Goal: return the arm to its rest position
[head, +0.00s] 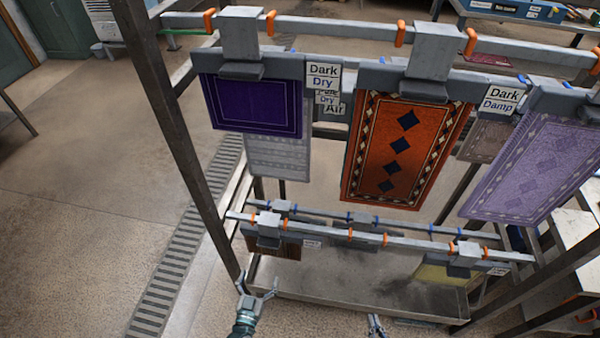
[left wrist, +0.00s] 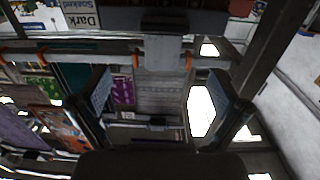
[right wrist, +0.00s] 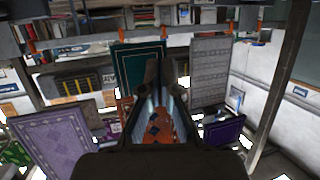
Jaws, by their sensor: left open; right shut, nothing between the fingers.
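My left gripper (head: 257,284) is low in the head view, in front of the rack's bottom tray, with its fingers spread and empty. The left wrist view shows its two fingers (left wrist: 158,104) wide apart with nothing between them. My right gripper (head: 376,322) is at the bottom edge of the head view, to the right of the left one. Its fingers (right wrist: 168,84) are close together in the right wrist view and hold nothing. Both grippers appear apart from the hanging rugs. Most of both arms is outside the head view.
A metal rack carries a purple rug (head: 254,104), an orange rug (head: 378,150) and a lavender rug (head: 525,170) on clamps. Signs read Dark Dry (head: 323,76) and Dark Damp (head: 502,99). A lower rail and metal tray (head: 340,285) lie below. Floor at left is clear.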

